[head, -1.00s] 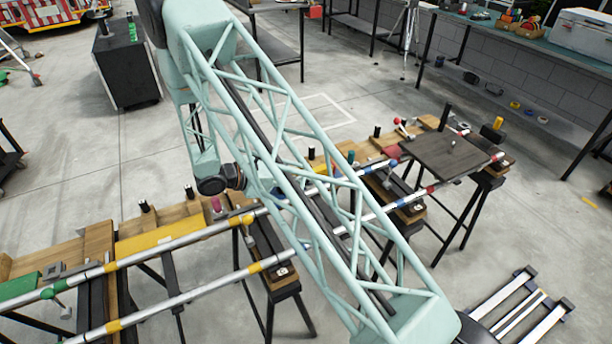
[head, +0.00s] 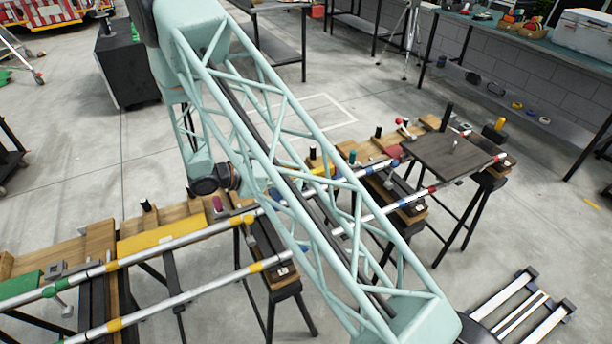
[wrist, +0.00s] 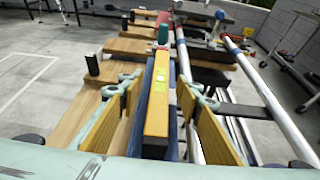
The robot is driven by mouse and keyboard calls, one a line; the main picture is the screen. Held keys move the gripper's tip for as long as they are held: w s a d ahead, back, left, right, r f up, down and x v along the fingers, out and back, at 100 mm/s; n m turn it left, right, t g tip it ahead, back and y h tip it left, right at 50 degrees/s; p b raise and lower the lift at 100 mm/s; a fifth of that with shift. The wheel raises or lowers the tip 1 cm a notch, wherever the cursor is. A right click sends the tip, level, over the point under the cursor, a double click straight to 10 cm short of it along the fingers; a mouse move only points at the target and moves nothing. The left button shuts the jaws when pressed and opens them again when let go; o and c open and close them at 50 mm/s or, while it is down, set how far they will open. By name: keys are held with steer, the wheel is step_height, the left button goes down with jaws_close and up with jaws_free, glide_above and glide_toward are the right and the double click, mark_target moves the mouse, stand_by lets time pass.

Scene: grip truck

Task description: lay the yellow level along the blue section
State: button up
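The yellow level (wrist: 156,105), with a green vial on top, lies lengthwise in the middle of the wrist view. A blue strip, the blue section (wrist: 172,125), shows under and beside it. My gripper (wrist: 162,95) has its two tan finger pads spread on either side of the level, with visible gaps on both sides. The gripper is open and not holding the level. In the head view, a bit of yellow, seemingly the level (head: 322,170), shows through my lattice arm. That arm hides most of the blue section and the gripper there.
Silver rails with coloured bands (head: 185,299) run beside the plank; one rail (wrist: 270,90) passes right of my gripper. Black pegs (wrist: 92,64) and a teal peg (wrist: 163,33) stand nearby. A dark board (head: 440,155) lies on the right trestle. Open floor (head: 80,160) lies behind.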

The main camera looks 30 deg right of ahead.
steer(key=shift+v, duration=4.8)
steer(key=shift+r, duration=0.15)
steer(key=shift+s+d+r+m, duration=0.1)
steer(key=shift+s+r+m, duration=0.15)
steer(key=shift+r, duration=0.3)
steer(key=s+r+m+g+y, duration=0.1)
steer(key=s+r+m+y, duration=0.25)
steer(key=s+r, duration=0.6)
steer(key=s+r+m+g+y, duration=0.1)
steer(key=s+r+m+y, duration=0.35)
steer(key=r, duration=0.75)
steer(key=s+a+r+m+t+y, duration=0.2)
steer(key=s+a+r+m, duration=0.1)
steer(key=s, duration=0.6)
steer(key=s+a+r+m+t+y, duration=0.1)
steer(key=s+a+r+m+t, duration=0.1)
steer(key=s+r, duration=0.4)
steer(key=s+a+r+m+t+y, duration=0.2)
steer(key=s+a+r+m, duration=0.2)
steer(key=s, duration=0.8)
steer(key=shift+s+r+y, duration=0.3)
steer(key=shift+r, duration=0.3)
